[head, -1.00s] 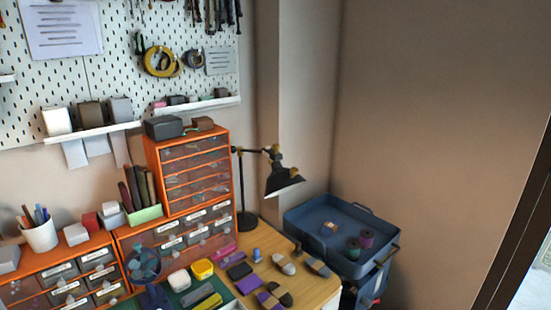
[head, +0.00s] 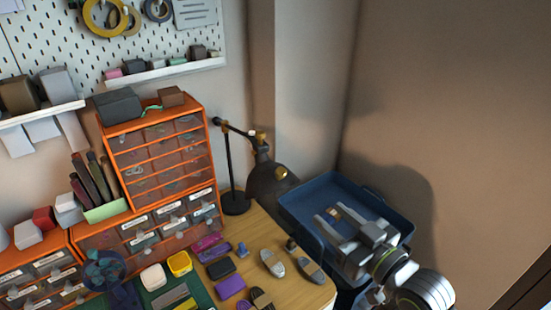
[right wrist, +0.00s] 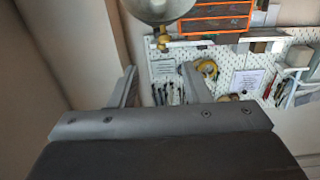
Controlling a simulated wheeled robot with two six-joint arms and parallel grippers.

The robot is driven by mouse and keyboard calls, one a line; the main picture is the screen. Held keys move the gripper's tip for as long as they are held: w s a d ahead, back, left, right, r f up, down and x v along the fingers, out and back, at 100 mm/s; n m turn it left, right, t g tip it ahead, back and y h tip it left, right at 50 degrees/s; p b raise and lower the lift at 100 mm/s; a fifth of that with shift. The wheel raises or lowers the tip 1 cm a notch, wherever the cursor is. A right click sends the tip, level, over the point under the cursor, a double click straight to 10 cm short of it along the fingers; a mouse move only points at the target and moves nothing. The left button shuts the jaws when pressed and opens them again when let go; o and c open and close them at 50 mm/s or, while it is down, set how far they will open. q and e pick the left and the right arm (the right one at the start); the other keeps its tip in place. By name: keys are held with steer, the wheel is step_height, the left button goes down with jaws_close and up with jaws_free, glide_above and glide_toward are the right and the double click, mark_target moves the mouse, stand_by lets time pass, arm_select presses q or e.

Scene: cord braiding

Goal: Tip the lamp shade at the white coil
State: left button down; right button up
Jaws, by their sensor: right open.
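The black desk lamp's shade (head: 268,182) hangs from its jointed arm, over the back right of the wooden desk. The lamp's round base (head: 235,203) stands beside the orange drawers. My right gripper (head: 332,216) is open and empty, over the blue tray to the right of the shade and apart from it. In the right wrist view its fingers (right wrist: 158,78) are spread, and part of the shade (right wrist: 160,8) shows at the top edge. A white rounded item (head: 153,277) lies at the front; I cannot tell whether it is the white coil. My left gripper is not in view.
The blue tray (head: 300,207) stands right of the desk, close to the wall. Orange drawers (head: 158,158) rise left of the lamp. Shoe-like pieces (head: 272,262) and small purple and dark blocks lie on the desk (head: 258,228). A small fan (head: 104,268) is at front left.

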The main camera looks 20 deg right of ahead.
mark_target(284, 176)
steer(key=p+x, duration=0.1)
steer(key=x, duration=1)
steer(key=p+x, duration=0.1)
steer(key=x, duration=0.5)
steer(key=shift+s+a+r+p, duration=0.1)
steer(key=shift+a+r+p, duration=0.2)
steer(key=shift+a+r, duration=0.1)
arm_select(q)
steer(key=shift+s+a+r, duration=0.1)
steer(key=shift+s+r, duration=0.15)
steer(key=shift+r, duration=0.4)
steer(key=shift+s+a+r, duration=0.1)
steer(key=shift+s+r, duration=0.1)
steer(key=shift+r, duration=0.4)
arm_select(e)
jaws_close()
